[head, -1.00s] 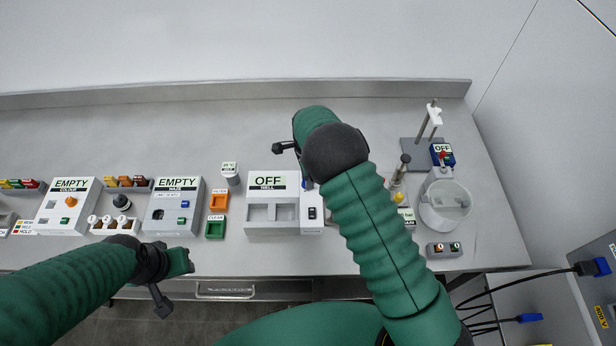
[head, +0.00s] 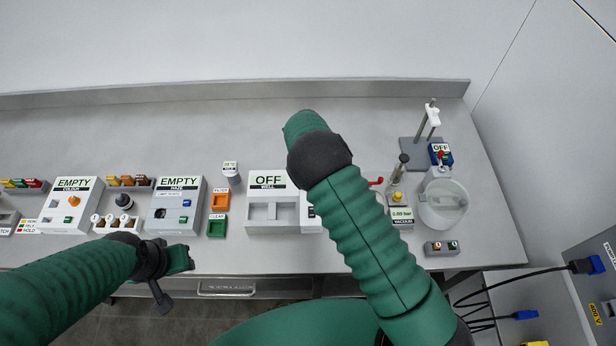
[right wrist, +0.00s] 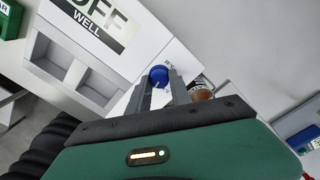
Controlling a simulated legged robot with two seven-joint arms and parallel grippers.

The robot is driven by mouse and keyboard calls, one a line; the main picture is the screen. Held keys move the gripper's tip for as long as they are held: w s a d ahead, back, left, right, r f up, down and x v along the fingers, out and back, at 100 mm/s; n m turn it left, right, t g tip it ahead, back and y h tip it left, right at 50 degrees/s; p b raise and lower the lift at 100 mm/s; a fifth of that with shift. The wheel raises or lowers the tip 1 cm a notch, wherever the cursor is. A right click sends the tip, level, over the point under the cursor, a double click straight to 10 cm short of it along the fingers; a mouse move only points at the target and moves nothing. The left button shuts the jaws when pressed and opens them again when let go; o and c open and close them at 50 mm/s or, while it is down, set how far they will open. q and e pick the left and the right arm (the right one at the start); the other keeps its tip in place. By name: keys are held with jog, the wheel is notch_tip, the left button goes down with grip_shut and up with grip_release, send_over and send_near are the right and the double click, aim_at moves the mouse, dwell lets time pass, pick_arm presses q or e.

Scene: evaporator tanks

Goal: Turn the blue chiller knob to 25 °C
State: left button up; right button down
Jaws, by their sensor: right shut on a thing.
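In the right wrist view the blue chiller knob (right wrist: 158,74) sits on a white panel (right wrist: 178,62) beside the WELL box. My right gripper (right wrist: 160,84) is shut on the knob, with a dark finger on each side of it. A small white line shows on the knob, and the printing beside it is too small to read. In the head view my right arm hides the knob and the right gripper. My left gripper (head: 178,261) is over the bench's front edge at the left, away from the knob, and its jaw opening is not clear.
The WELL box (head: 271,222), reading OFF, stands left of my right arm. A vacuum gauge (head: 402,216), a glass vessel (head: 444,204) and a clamp stand (head: 424,142) are on the right. The back of the bench is clear.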

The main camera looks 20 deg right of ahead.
jog(key=shift+w+a+r+m, duration=0.15)
jog(key=shift+w+r+m, duration=0.15)
jog(key=shift+m, duration=0.7)
jog(key=c, duration=1.4)
grip_release()
jog(key=shift+o, duration=1.2)
jog(key=shift+f, duration=0.2)
notch_tip(320, 180, up, 17)
jog(key=b, duration=0.2)
jog(key=shift+f, duration=0.15)
